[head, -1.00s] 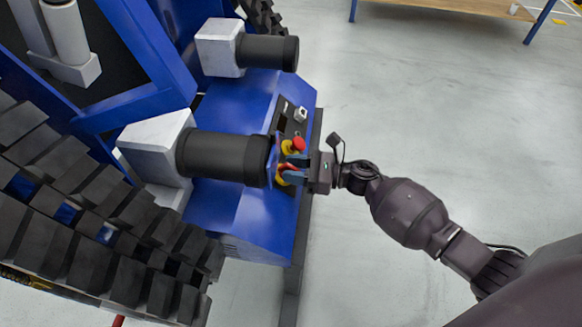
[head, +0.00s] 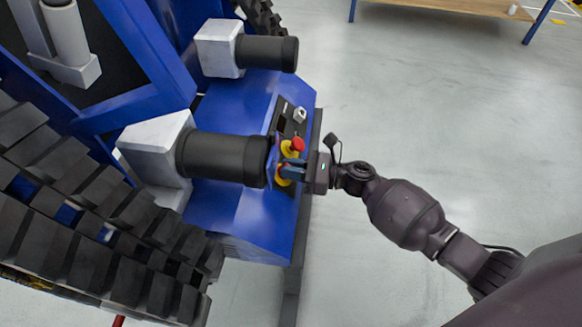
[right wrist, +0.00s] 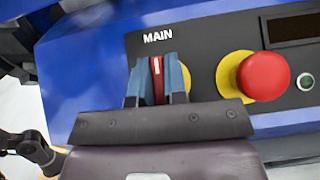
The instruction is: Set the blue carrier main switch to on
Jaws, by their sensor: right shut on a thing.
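The blue carrier (head: 245,215) fills the left of the head view, with a dark control panel on its end face. The main switch (right wrist: 157,78) is a red handle with a white mark, on a yellow disc under the label MAIN in the right wrist view. My right gripper (head: 290,173) is at the panel, its blue-grey fingers shut on the red handle, one on each side. The white mark points up toward the label. The fingers hide much of the switch in both views. My left gripper is not in view.
A red emergency stop button (right wrist: 263,76) on a yellow base sits just right of the switch, with a small green button (right wrist: 305,82) beyond it. A black motor cylinder (head: 225,155) juts out close to the fingers. Clear floor lies to the right.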

